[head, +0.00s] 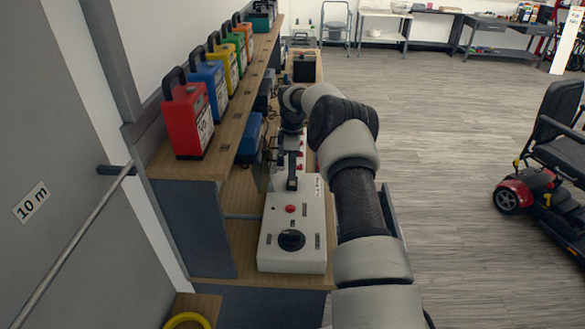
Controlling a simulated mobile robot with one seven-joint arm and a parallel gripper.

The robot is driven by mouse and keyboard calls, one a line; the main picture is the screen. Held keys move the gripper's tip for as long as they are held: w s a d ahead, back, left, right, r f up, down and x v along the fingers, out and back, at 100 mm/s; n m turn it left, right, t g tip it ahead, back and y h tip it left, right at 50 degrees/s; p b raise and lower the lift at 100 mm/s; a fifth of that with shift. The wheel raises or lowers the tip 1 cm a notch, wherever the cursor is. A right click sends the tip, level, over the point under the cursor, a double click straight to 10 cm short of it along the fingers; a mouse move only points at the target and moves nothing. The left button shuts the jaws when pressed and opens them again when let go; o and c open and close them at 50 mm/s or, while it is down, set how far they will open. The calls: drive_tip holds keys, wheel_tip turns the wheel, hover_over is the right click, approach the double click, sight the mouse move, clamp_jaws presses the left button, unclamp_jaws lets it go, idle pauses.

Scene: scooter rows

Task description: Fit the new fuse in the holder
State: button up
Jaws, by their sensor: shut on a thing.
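A pale grey test box (313,240) lies on the bench, with a black round knob, a red button and small dark labels on its top. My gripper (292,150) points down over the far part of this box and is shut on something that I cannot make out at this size. A dark upright part (292,182) stands on the box just on the near side of my gripper. A see-through panel (263,174) stands at the box's left side. I cannot pick out the fuse or its holder; the gripper and arm hide part of that area.
A wooden shelf (230,150) above the bench's left side carries a red battery pack (187,120), a blue one (208,88) and several more. A blue case (250,142) sits under it. A mobility scooter (545,185) stands at the right; the floor between is clear.

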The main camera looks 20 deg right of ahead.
drive_tip(key=shift+f+b, duration=0.3)
drive_tip(key=shift+f, duration=0.25)
drive_tip(key=o, duration=1.1)
drive_tip(key=shift+o, duration=0.2)
wheel_tip(320, 180, up, 17)
drive_tip(key=shift+r+p, duration=0.2)
drive_tip(key=shift+p, duration=0.1)
